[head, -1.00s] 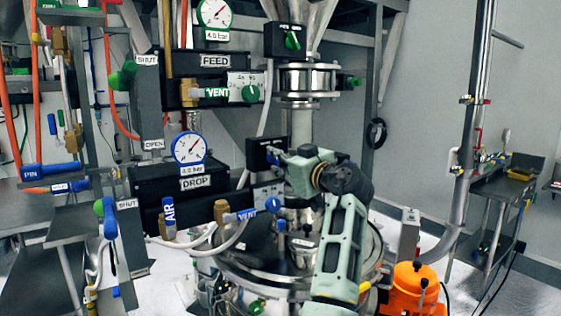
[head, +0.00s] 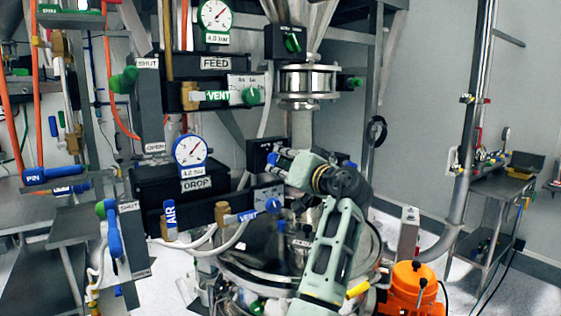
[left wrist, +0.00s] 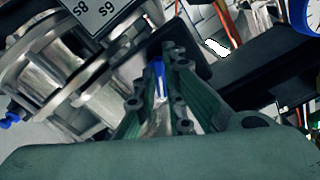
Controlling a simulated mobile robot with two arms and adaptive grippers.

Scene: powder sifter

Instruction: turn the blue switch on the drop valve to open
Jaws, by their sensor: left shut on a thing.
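The drop valve's black switch box (head: 260,148) stands at mid-height, left of my left gripper (head: 279,161). The blue switch (left wrist: 159,72) shows in the left wrist view between the two green fingers of my left gripper (left wrist: 160,88). The fingers are shut on it. In the head view the gripper body hides most of the switch. The DROP panel (head: 185,186) with its round blue-rimmed gauge (head: 190,150) is to the left. My right gripper is not in view.
A green switch (head: 292,42) on a similar black box is higher up. An orange machine (head: 414,285) stands at the lower right. The right-hand floor is mostly clear.

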